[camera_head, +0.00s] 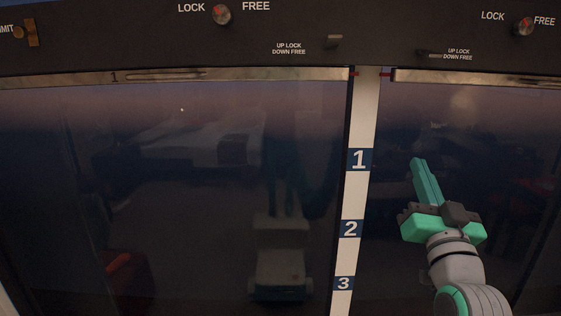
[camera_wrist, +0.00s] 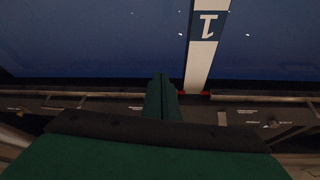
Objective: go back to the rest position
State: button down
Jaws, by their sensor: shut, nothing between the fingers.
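My gripper (camera_head: 416,165) is at the right of the head view, raised in front of the right dark glossy door (camera_head: 400,130). Its teal fingers are together and hold nothing. In the wrist view the fingers (camera_wrist: 161,80) point up the picture from the centre, side by side, towards the dark panels. I cannot tell how far the fingertips are from the door.
A left dark door (camera_head: 180,200) fills much of the head view and reflects the room. A white strip (camera_head: 365,110) numbered 1 to 3 divides the doors. Above are metal rails, a lock knob (camera_head: 222,14), another knob (camera_head: 523,26) and small latches.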

jog(key=s+a+f+m+g, duration=0.1)
jog(key=s+a+f, duration=0.3)
jog(key=f, duration=1)
jog(key=s+a+f+g+h, duration=0.15)
jog(key=a+f, duration=0.35)
jog(key=f, duration=0.8)
jog(key=s+a+f+m+g, duration=0.15)
jog(key=a+f, duration=0.35)
jog(key=f, duration=0.9)
jog(key=s+a+f+n+g+y, duration=0.1)
jog(key=s+a+f, duration=0.3)
jog(key=s, duration=0.7)
jog(key=s+a+f+n+g+y, duration=0.1)
jog(key=s+a+f+n, duration=0.2)
jog(key=s, duration=0.8)
jog(key=s+a+f+n+g+y, duration=0.1)
jog(key=s+a+f, duration=0.4)
jog(key=s, duration=0.6)
jog(key=shift+s+a+f+n+y, duration=0.35)
jog(key=shift+a+f+n, duration=0.1)
jog(key=shift+a, duration=0.35)
jog(key=c, duration=2.2)
grip_release()
jog(key=shift+s+r, duration=0.1)
jog(key=shift+s, duration=0.1)
jog(key=o, duration=0.5)
jog(key=shift+s+a, duration=0.1)
jog(key=shift+c, duration=0.3)
